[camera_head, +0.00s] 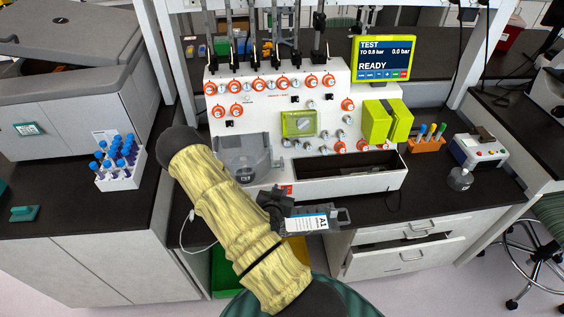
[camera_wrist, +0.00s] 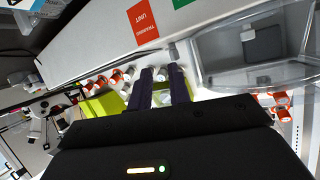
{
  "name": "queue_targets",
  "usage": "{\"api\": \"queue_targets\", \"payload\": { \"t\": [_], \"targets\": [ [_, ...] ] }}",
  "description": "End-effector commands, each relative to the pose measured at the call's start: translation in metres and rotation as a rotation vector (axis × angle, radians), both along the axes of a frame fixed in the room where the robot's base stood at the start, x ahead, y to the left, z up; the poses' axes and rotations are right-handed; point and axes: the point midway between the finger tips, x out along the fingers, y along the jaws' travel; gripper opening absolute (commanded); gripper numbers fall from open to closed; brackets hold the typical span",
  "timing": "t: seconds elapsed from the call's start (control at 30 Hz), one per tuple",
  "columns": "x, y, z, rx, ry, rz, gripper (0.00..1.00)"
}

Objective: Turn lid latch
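The white cell processor (camera_head: 330,103) stands on the dark bench in the head view. Its clear-covered chamber (camera_head: 242,160) is at the lower left of its front. The same clear cover (camera_wrist: 238,72) fills the upper right of the wrist view, with a dark grey square part (camera_wrist: 263,42) behind it. I cannot make out for certain which part is the lid latch. My gripper (camera_wrist: 160,70) has its two dark fingers apart, with nothing held between them. White and orange knobs show beyond the fingertips. In the head view my gripper (camera_head: 275,205) is low in front of the processor, partly hidden by my arm.
An open white trough (camera_head: 345,184) juts from the processor's front, right of the chamber. A blue-capped tube rack (camera_head: 119,178) stands at left. An orange tube rack (camera_head: 426,145) and a small device (camera_head: 479,151) stand at right. A drawer (camera_head: 405,252) below is partly open.

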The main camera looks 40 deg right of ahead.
Motion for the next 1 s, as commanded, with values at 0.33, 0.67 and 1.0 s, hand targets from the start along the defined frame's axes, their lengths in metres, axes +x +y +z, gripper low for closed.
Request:
{"api": "queue_targets", "payload": {
  "t": [0.33,0.67,1.0],
  "targets": [
    [-0.028,-0.019,-0.014,-0.275,-0.177,0.210,0.19],
    [-0.036,-0.010,-0.013,-0.341,-0.233,0.336,0.19],
    [-0.032,-0.012,-0.013,-0.340,-0.234,0.335,0.19]
  ]
}}
